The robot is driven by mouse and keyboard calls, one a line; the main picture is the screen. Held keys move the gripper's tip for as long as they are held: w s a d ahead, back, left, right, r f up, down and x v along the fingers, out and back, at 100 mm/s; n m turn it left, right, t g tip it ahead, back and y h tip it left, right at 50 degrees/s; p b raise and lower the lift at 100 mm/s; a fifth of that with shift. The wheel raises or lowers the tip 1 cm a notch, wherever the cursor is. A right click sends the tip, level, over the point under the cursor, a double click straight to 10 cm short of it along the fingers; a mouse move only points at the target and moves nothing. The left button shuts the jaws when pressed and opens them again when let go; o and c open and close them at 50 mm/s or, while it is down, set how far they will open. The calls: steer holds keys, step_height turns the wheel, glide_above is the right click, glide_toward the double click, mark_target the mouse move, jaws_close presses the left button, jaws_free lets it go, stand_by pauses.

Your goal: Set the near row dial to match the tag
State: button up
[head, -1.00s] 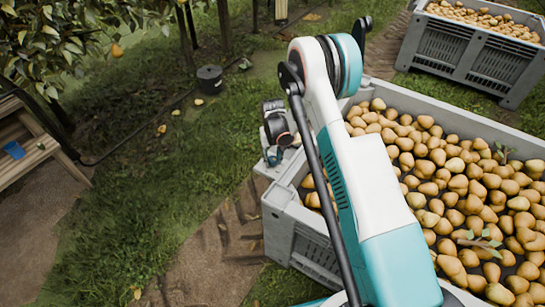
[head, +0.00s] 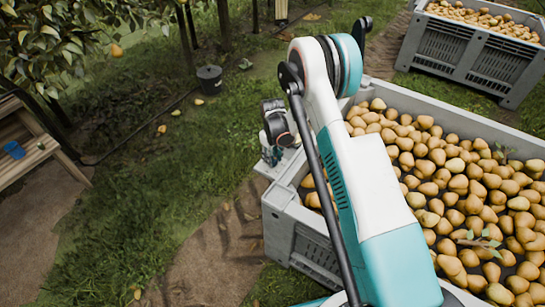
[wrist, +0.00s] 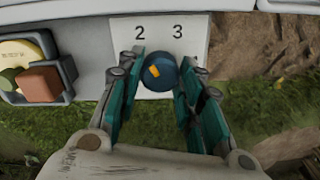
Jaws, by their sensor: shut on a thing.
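The dial (wrist: 163,77) is a dark blue round knob with an orange mark left of its centre. In the head view my gripper (head: 273,152) is at the left corner of the near pear bin (head: 285,222), and the dial is hidden there. I cannot identify the tag; a pale yellow round piece (wrist: 14,53) has unreadable lettering.
A grey tray (wrist: 68,67) left of the dial holds the yellow piece, a green piece and a red-brown block (wrist: 41,84). A second pear bin (head: 455,55) stands behind. A wooden bench (head: 30,150) and a dark bucket (head: 210,79) are left.

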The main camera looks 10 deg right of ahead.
stand_by(0.3)
steer(key=o, duration=1.1)
steer(key=shift+r, duration=0.1)
step_height(320, 180, up, 12)
steer(key=shift+f, duration=0.15)
